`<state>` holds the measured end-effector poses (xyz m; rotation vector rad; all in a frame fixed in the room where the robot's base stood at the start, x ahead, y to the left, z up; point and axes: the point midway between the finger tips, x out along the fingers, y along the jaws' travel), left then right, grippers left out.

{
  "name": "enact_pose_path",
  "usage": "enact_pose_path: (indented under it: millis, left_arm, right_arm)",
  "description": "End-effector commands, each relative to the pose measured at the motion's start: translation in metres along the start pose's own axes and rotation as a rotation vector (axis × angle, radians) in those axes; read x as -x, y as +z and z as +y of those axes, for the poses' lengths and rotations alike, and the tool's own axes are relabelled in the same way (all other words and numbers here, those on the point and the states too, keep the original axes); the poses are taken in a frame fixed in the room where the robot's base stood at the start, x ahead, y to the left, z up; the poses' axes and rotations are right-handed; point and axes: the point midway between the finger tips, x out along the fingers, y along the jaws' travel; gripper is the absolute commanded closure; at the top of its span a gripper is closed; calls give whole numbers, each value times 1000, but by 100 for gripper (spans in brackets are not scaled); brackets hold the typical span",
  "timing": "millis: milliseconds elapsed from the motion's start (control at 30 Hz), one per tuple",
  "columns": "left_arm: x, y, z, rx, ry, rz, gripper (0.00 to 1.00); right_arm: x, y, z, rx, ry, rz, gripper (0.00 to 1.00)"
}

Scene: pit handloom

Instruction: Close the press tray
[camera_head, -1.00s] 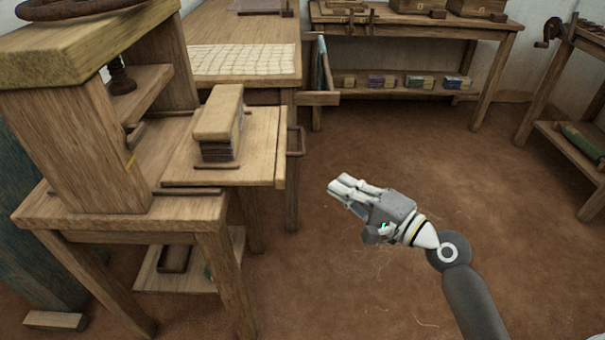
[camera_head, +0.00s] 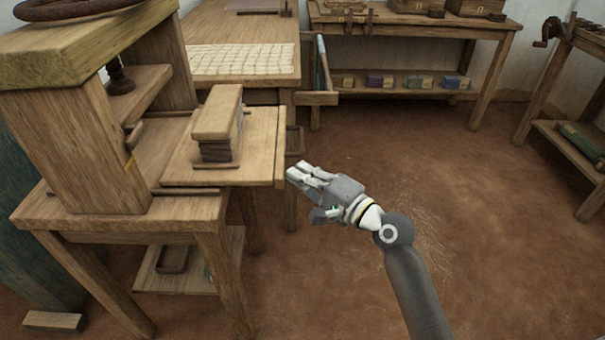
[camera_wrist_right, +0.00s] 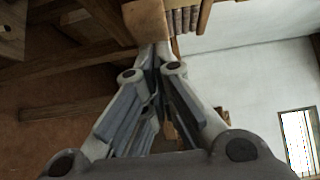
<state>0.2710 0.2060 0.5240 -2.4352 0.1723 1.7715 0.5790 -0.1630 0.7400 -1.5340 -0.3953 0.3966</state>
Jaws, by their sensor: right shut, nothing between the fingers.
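The wooden press (camera_head: 70,150) stands on a low table at the left in the head view. Its press tray (camera_head: 262,150) is pulled out to the right, past the table's side. A stack of dark pieces (camera_head: 216,151) under a wooden block (camera_head: 218,110) sits on the tray. My right gripper (camera_head: 294,173) is shut and empty, with its fingertips close to the tray's outer edge; whether they touch is unclear. In the right wrist view the closed fingers (camera_wrist_right: 155,55) point at a wooden surface (camera_wrist_right: 147,20). My left gripper is not in view.
A long table with a pale gridded sheet (camera_head: 245,60) stands behind the press. A shelf bench (camera_head: 410,90) with small bundles stands at the back, and another bench (camera_head: 570,150) at the right. The brown floor (camera_head: 480,240) between is clear.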

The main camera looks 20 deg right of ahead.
Motion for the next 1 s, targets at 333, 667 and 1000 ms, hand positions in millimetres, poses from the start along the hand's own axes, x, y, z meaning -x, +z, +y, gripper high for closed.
enact_pose_path:
  millis: [333,667,1000]
  left_arm:
    - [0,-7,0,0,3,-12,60]
    - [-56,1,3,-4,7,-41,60]
    - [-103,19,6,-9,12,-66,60]
  right_arm:
    - [-30,29,-6,-7,0,-2,100]
    - [-59,58,-2,-3,0,-1,100]
    - [-87,87,-2,-2,-1,-1,100]
